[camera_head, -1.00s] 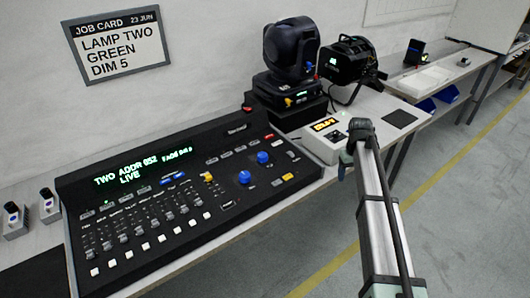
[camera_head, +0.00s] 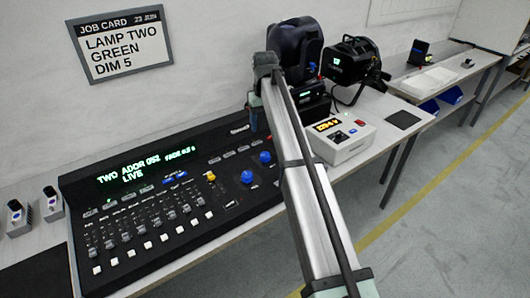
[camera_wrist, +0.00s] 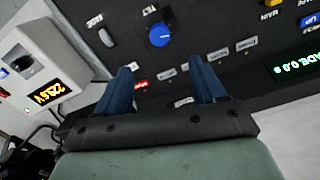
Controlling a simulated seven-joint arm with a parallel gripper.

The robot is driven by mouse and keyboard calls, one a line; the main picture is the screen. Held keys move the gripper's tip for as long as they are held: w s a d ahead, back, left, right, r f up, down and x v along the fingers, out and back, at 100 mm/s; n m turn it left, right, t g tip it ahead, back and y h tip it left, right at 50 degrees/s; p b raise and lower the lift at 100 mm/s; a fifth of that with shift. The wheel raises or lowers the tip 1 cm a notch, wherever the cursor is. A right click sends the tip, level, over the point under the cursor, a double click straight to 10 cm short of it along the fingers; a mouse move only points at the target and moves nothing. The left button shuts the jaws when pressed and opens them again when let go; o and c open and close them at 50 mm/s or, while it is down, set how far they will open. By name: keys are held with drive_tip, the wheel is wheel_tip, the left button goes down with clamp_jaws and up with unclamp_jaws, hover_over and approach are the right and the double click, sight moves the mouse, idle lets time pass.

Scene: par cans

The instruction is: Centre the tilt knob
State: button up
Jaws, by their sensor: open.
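The tilt knob appears to be the farther of two blue knobs on the console, the right-hand blue knob (camera_head: 265,157) in the head view. My gripper (camera_head: 253,122) hangs over the console's back right part in the head view. In the wrist view my gripper (camera_wrist: 160,68) is open and empty, with its two blue fingers apart. The knob lies beyond the fingertips, not between them.
The other blue knob (camera_head: 247,177) sits close by, nearer the front. A white meter box (camera_head: 340,137) stands right of the console. A dark moving-head lamp (camera_head: 294,48) stands behind. The job card (camera_head: 120,44) reads LAMP TWO, GREEN, DIM 5.

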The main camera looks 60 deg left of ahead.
sight(265, 155)
wheel_tip(265, 155, down, 13)
drive_tip(key=shift+f, duration=0.1)
idle(0.5)
drive_tip(key=shift+c, duration=0.5)
drive_tip(key=c, duration=1)
drive_tip(key=shift+o, duration=0.2)
